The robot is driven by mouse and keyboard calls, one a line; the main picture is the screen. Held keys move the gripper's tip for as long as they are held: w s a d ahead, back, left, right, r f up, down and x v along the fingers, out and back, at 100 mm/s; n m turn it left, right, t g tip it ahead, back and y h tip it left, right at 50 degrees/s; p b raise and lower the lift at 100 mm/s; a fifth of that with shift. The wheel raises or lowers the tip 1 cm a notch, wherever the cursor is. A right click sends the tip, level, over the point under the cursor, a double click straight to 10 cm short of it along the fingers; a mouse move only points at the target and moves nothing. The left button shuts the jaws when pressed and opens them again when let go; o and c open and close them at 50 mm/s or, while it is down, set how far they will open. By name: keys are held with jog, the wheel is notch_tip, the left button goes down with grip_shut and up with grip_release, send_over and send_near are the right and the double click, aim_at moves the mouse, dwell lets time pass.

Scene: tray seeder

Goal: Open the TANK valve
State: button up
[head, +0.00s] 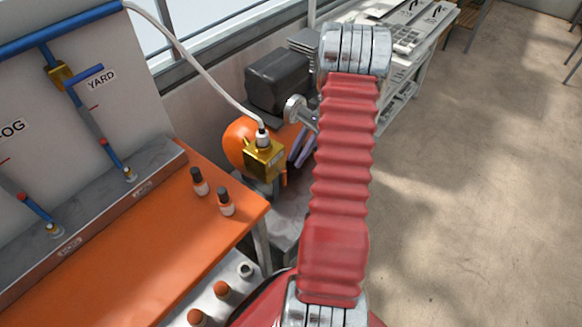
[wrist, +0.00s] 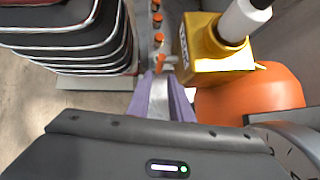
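My gripper's purple fingers (head: 301,146) are just right of the block in the head view. In the wrist view my gripper (wrist: 162,80) is left of and below the block, its fingers apart with a narrow gap, nothing seen held.
A rounded orange body (head: 238,140) is close behind the block and also in the wrist view (wrist: 250,95). The orange bench (head: 150,240) carries two small bottles. A panel with YARD and FOG pipes stands left. Open floor (head: 480,180) lies right.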

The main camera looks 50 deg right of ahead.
jog(key=v, duration=0.6)
dwell(0.6)
jog(key=s+a+r+n+t+h, duration=0.1)
jog(key=a+r+n, duration=0.5)
jog(key=a, duration=0.7)
jog(key=s+a+r+n+t+h, duration=0.2)
jog(key=s+a+r+n+h, duration=0.2)
jog(key=a+r, duration=0.4)
jog(key=s+a+r+n+t+h, duration=0.1)
jog(key=a+r+n, duration=0.6)
jog(key=a, duration=1.1)
jog(key=s+n+h, duration=0.1)
jog(key=s+n, duration=0.1)
jog(key=shift+s+a+t+h, duration=0.3)
jog(key=shift+s+a+t, duration=0.1)
